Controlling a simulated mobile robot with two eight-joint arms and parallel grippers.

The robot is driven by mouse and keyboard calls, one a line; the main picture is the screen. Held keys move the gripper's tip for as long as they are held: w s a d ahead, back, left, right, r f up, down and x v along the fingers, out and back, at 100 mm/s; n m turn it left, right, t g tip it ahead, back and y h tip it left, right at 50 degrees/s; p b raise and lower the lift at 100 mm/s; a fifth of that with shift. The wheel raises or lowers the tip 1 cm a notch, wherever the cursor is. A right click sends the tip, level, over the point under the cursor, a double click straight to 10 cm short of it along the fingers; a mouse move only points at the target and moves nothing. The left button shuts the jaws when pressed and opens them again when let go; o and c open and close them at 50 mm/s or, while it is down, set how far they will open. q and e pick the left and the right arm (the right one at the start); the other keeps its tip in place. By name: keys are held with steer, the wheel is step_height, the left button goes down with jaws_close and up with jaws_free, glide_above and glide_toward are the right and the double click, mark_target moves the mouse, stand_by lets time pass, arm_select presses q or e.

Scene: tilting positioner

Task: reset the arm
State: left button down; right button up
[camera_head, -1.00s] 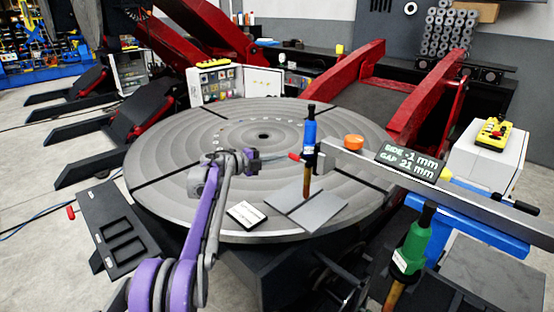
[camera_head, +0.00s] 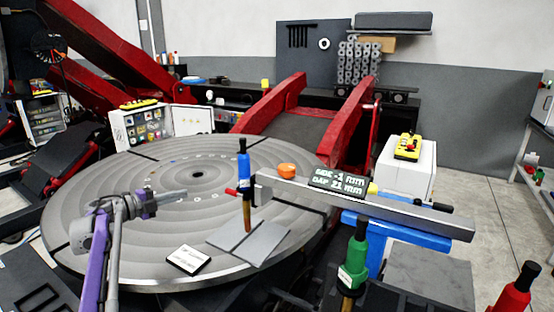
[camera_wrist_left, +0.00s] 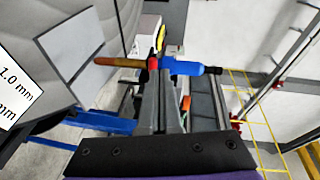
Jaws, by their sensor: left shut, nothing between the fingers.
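My left gripper (camera_head: 184,193) is shut and empty above the round grey turntable (camera_head: 110,210); its fingers also show in the wrist view (camera_wrist_left: 162,85). It points right, toward a blue-handled tool (camera_head: 243,170) with a copper-coloured lower end and a red side knob (camera_head: 231,191). A visible gap separates the fingertips from that knob. The blue-handled tool (camera_wrist_left: 190,68) also lies across the wrist view beyond my fingers. A long grey bar (camera_head: 370,202) carries a display (camera_head: 337,182) reading "SIDE -1 mm, GAP 21 mm". My right gripper is out of view.
Two flat grey plates (camera_head: 262,250) and a white label card (camera_head: 188,260) lie on the turntable. An orange cup-like piece (camera_head: 287,169) is near the bar. Green (camera_head: 357,255) and red (camera_head: 515,292) handled tools stand front right. A white box (camera_head: 405,172) has a yellow control pad.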

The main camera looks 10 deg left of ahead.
arm_select(q)
steer(key=s+d+r+n+t+y, duration=0.2)
steer(key=d+r+n+t+y, duration=0.4)
steer(key=r+n+y, duration=0.3)
steer(key=s+d+f+n+g, duration=0.4)
steer(key=s+f, duration=0.6)
steer(key=s, duration=0.4)
steer(key=s+d+f+n+g, duration=0.5)
steer(key=s+d+f, duration=0.3)
steer(key=s+f, duration=0.3)
steer(key=s+d+f+n+g+y, duration=0.1)
steer(key=s+d+f+n+g, duration=0.3)
steer(key=s+f, duration=0.6)
steer(key=s+d+n, duration=0.1)
steer(key=s+d, duration=0.1)
steer(key=s, duration=0.5)
steer(key=shift+s+f+n+g+p, duration=0.15)
steer(key=shift+f+n+g+p, duration=0.25)
